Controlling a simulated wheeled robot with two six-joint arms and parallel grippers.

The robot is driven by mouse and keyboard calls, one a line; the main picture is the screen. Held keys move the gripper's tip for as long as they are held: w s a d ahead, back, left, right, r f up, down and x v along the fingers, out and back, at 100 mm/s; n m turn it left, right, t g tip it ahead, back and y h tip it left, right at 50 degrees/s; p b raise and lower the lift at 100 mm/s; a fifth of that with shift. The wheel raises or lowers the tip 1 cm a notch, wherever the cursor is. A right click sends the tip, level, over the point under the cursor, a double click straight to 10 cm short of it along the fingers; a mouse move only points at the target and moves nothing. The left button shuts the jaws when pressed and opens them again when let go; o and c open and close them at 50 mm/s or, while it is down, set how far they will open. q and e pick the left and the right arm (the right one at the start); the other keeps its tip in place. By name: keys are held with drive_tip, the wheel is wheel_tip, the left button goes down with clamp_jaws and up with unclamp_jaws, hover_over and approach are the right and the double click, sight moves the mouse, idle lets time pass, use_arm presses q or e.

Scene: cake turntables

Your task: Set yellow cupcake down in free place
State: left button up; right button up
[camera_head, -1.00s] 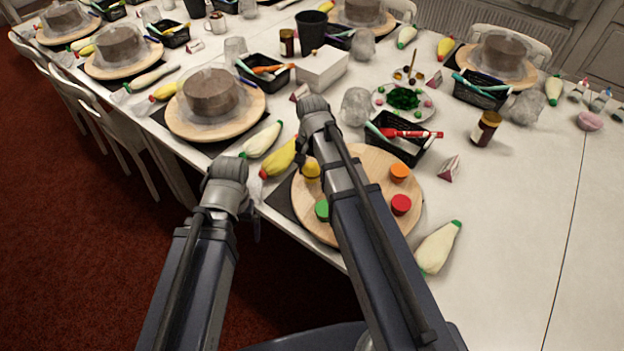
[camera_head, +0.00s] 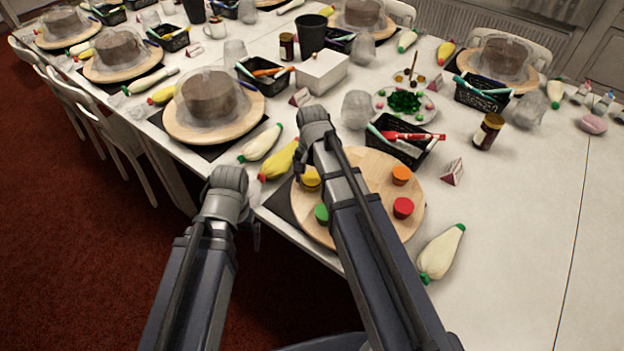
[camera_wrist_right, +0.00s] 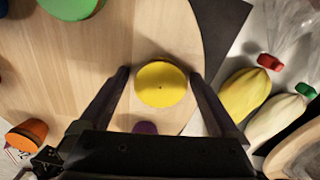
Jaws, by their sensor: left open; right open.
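The yellow cupcake (camera_head: 311,179) stands on the round wooden board (camera_head: 372,238) near its left rim, partly hidden by my right arm. In the right wrist view the yellow cupcake (camera_wrist_right: 161,84) is upright on the wood near the board's edge. My right gripper (camera_wrist_right: 160,74) is open, with one finger on each side of the cupcake and a visible gap to it.
Green (camera_head: 322,213), orange (camera_head: 401,175) and red (camera_head: 403,208) cupcakes share the board. A purple one (camera_wrist_right: 145,128) is partly hidden by my right gripper. Piping bags lie beside the board (camera_head: 442,253) (camera_head: 279,161). A black basket (camera_head: 398,151) stands behind it. Bare wood lies in the board's middle.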

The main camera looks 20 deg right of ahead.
sight(313, 178)
drive_tip(key=shift+r, duration=0.15)
wheel_tip(313, 178, up, 12)
drive_tip(key=p, duration=1.2)
drive_tip(key=shift+d, duration=0.1)
